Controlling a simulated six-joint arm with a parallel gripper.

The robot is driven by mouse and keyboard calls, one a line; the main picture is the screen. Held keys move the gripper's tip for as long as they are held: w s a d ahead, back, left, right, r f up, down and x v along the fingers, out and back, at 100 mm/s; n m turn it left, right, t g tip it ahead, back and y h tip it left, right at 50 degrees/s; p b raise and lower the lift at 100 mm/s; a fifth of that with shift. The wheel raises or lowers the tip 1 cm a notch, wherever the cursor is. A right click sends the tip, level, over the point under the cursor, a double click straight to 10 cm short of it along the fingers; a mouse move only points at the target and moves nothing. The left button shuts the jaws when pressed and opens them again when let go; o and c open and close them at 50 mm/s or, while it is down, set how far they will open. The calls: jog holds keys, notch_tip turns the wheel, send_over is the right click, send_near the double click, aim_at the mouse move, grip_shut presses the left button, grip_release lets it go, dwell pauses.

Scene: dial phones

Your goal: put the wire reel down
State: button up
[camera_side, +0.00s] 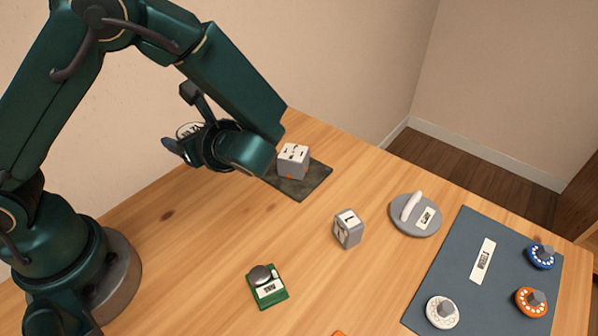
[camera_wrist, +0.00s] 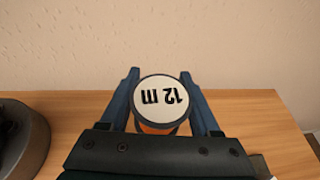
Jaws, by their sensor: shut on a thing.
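The wire reel (camera_wrist: 161,103) has a round white top marked "12 m" and an orange side. In the wrist view it sits between the two blue fingers of my gripper (camera_wrist: 163,100), which is shut on it. In the side view my gripper (camera_side: 178,147) is at the upper left, raised beside the wooden table's back edge. Only part of the reel's white top (camera_side: 188,130) shows there; the rest is hidden behind my gripper. The reel's underside is not visible.
A dark mat (camera_side: 318,182) bears a grey block (camera_side: 293,161). A blue-grey mat (camera_side: 450,275) holds blue, orange and white dials. The left-middle table is clear.

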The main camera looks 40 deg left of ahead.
jog(key=w+a+r+m+t, duration=0.1)
jog(key=w+a+r, duration=0.1)
jog(key=w, duration=0.2)
jog(key=shift+s+f, duration=0.2)
jog(key=shift+f, duration=2.25)
jog(key=shift+s+f, duration=0.15)
jog(key=shift+f, duration=2.3)
jog(key=shift+f, duration=0.15)
jog(key=o, duration=1.4)
jog(key=shift+o, duration=0.2)
